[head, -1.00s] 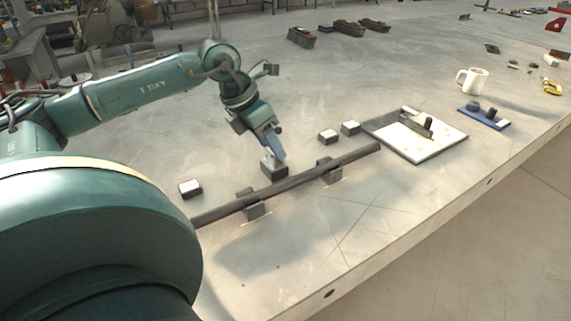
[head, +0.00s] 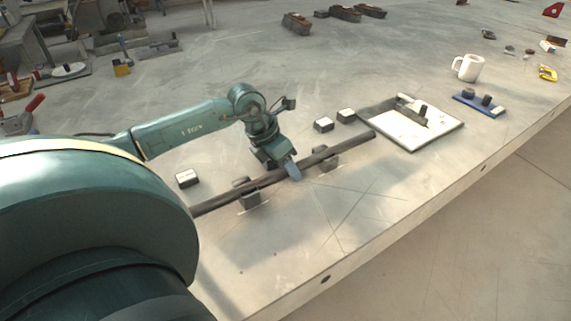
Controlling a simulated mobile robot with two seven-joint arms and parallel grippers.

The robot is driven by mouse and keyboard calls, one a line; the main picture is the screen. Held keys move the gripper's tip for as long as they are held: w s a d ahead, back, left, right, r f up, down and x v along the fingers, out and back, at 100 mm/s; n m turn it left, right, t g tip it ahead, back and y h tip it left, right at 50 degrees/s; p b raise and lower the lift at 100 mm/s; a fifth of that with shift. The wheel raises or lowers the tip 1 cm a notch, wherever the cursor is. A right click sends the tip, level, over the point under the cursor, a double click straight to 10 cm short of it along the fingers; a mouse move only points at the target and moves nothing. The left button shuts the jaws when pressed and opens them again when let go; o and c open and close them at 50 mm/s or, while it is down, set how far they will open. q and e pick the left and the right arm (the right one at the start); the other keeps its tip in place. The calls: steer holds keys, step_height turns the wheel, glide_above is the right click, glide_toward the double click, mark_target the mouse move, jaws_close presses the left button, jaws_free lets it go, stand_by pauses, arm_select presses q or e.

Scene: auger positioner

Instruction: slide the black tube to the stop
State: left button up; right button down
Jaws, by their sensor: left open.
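The long black tube (head: 228,195) lies slanting across two dark supports (head: 249,199) on the table. Its right end is close to the left edge of a white plate (head: 432,138) that carries a dark fixture (head: 412,111). I cannot tell whether the tube touches it or which part is the stop. My left gripper (head: 291,172) is open, pointing down at the middle of the tube between the supports. The fingers overlap the tube in the picture; contact is unclear. My right gripper is out of view.
Small white-topped blocks (head: 187,178) stand behind the tube. A white mug (head: 468,67) and a blue-based fixture (head: 480,103) are to the right. The table front edge (head: 400,238) runs along the lower right, with free surface before the tube.

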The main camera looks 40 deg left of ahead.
mark_target(272, 173)
arm_select(q)
steer(key=c, duration=0.3)
jaws_close()
steer(key=shift+r, duration=0.1)
steer(key=shift+s+a, duration=0.35)
steer(key=shift+s, duration=0.45)
stand_by(0.3)
steer(key=shift+s, duration=0.6)
steer(key=shift+s+a, duration=0.25)
steer(key=shift+s, duration=0.25)
steer(key=shift+o, duration=1.4)
jaws_free()
